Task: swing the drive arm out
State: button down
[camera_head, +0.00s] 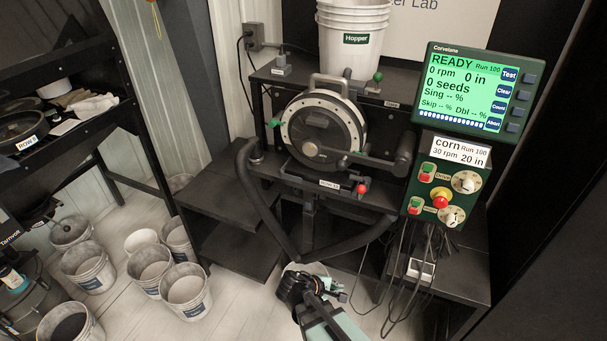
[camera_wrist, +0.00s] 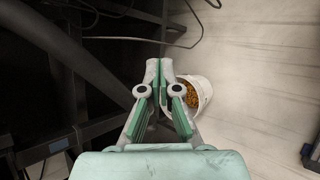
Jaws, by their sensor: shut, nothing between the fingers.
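The round seed meter (camera_head: 323,130), with a pale rim and dark hub, is mounted on the black stand. A dark arm (camera_head: 378,158) reaches from the meter's front to a thick dark cylinder at the right; it looks like the drive arm, lying across the meter face. A red knob (camera_head: 362,189) sits below it. My gripper (camera_wrist: 160,68) is shut and empty in the wrist view, pointing past a bucket. In the head view my arm is low in front of the stand, well below the meter; the fingertips are hard to make out there. The drive arm is not identifiable in the wrist view.
A thick black hose (camera_head: 270,215) loops in front of the stand. A white bucket (camera_wrist: 204,92) of orange-yellow seeds stands beside my fingers. The green display (camera_head: 470,88) reads READY above a control box (camera_head: 440,195). Cables hang below it. Several buckets (camera_head: 185,285) stand left.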

jog(key=w+a+r+n+t, duration=0.3)
jog(key=a+r+n+t, duration=0.1)
jog(key=r, duration=0.5)
jog(key=w+a+r+n+t, duration=0.3)
jog(key=a+r+n+t, duration=0.2)
jog(key=r, duration=0.3)
jog(key=w+a+r+n+t+b, duration=0.1)
jog(key=w+a+r+n+t, duration=0.3)
jog(key=r, duration=0.5)
jog(key=a+n, duration=0.2)
jog(key=n, duration=0.1)
jog(key=shift+a+r+t, duration=0.2)
jog(key=shift+r+t, duration=0.15)
jog(key=shift+t, duration=0.05)
jog(key=shift+w, duration=0.1)
jog(key=shift+w, duration=0.1)
jog(key=w+d+r+p, duration=0.4)
jog(key=w+r+p, duration=0.1)
jog(key=w, duration=0.3)
jog(key=shift+w+r, duration=0.35)
jog(key=shift+r, duration=0.35)
